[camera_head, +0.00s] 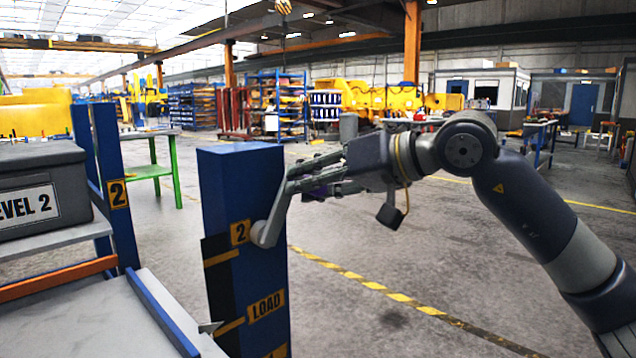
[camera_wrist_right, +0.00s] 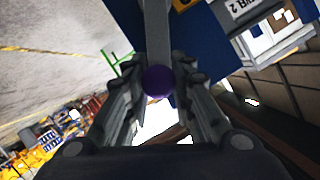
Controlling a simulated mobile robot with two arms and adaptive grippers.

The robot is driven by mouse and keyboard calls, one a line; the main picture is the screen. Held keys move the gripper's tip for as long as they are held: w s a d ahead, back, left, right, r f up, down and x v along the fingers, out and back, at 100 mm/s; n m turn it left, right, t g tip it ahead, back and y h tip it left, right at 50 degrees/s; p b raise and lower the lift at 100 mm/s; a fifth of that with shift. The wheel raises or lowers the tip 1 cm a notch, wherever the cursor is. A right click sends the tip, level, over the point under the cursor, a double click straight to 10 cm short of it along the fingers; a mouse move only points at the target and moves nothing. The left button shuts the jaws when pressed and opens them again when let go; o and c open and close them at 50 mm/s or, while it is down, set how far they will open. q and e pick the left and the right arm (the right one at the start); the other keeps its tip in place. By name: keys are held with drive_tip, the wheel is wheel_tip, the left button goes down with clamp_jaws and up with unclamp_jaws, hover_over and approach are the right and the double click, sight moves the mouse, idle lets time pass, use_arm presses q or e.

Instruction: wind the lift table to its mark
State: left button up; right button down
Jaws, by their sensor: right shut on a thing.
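The blue column (camera_head: 240,185) stands at the middle left, with yellow labels "2" and "LOAD" (camera_head: 266,304) and yellow stripes on a black strip. A grey crank (camera_head: 270,228) is mounted on its right side, its arm tilted up. My right gripper (camera_head: 312,182) is shut on the crank's purple knob (camera_wrist_right: 158,82); the fingers partly hide it. The lift table's grey top (camera_head: 105,318) is at lower left. A small grey pointer (camera_head: 210,327) at its edge is close to the stripe level with "LOAD"; exact alignment is hard to tell. My left gripper is out of view.
A grey "LEVEL 2" box (camera_head: 40,185) sits on a rack with blue posts (camera_head: 112,170) at the left. A green-legged table (camera_head: 150,170) stands behind. The floor (camera_head: 370,250) right of the column is open, with a yellow-black line (camera_head: 372,285).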

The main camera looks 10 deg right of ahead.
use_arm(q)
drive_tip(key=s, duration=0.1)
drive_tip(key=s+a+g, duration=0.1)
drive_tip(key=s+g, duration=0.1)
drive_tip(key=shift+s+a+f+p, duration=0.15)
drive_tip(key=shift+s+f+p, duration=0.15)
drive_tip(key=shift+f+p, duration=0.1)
use_arm(e)
drive_tip(key=s+a, duration=0.1)
drive_tip(key=a+n+h, duration=0.1)
drive_tip(key=s+a+n, duration=0.1)
drive_tip(key=shift+s+a+r, duration=0.2)
drive_tip(key=shift+s+a, duration=0.1)
drive_tip(key=shift+s, duration=0.05)
drive_tip(key=shift+s+a+f, duration=0.15)
drive_tip(key=shift+s+a, duration=0.1)
drive_tip(key=shift+a, duration=0.05)
drive_tip(key=c, duration=1.4)
unclamp_jaws()
drive_tip(key=shift+o, duration=0.2)
drive_tip(key=shift+s+a+r, duration=0.1)
drive_tip(key=shift+a+r, duration=0.05)
drive_tip(key=shift+r, duration=0.1)
drive_tip(key=v, duration=1.2)
drive_tip(key=shift+s, duration=0.15)
